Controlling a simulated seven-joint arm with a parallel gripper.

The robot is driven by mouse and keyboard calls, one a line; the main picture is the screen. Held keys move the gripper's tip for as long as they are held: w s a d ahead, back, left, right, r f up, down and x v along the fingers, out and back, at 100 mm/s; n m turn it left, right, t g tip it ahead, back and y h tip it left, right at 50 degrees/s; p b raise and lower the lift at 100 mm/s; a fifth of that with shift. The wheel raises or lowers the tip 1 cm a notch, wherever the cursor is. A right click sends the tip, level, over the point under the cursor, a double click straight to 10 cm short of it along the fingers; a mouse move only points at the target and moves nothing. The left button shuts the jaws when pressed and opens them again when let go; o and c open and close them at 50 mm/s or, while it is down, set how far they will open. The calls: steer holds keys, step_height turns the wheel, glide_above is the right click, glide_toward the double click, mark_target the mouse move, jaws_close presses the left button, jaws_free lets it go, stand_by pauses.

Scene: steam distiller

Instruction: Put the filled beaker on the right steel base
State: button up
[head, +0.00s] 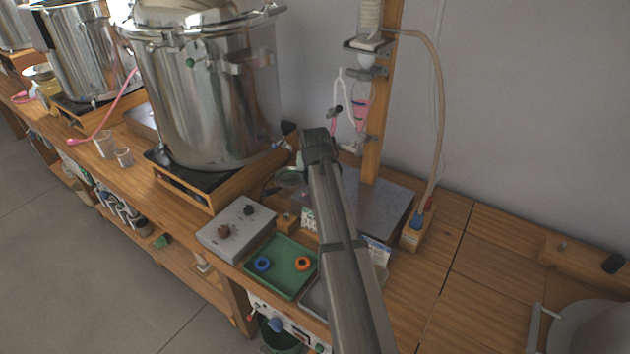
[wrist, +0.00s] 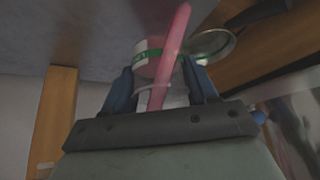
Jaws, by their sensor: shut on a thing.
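My gripper (wrist: 162,76) shows in the wrist view with its blue fingers on either side of a pale, clear-walled vessel with a green band, which I take as the beaker (wrist: 145,62). It is shut on it. A pink bar crosses in front of the beaker; I cannot tell whether it belongs to it. In the head view my arm hides the fingers and most of the beaker. The right steel base (head: 385,208) is a flat grey plate behind and right of my arm, below the wooden post. My arm covers its left part.
A large steel pot (head: 210,95) stands left of my arm. A wooden post (head: 383,110) carries glassware with pink liquid (head: 360,106) close behind my arm. A green tray (head: 282,270) and a grey box (head: 237,228) lie in front.

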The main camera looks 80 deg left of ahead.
steer(key=shift+d+f, duration=0.1)
steer(key=shift+f, duration=1.2)
steer(key=shift+f, duration=0.2)
steer(key=o, duration=1.2)
steer(key=shift+c, duration=0.2)
steer(key=v, duration=1.2)
steer(key=shift+r, duration=0.2)
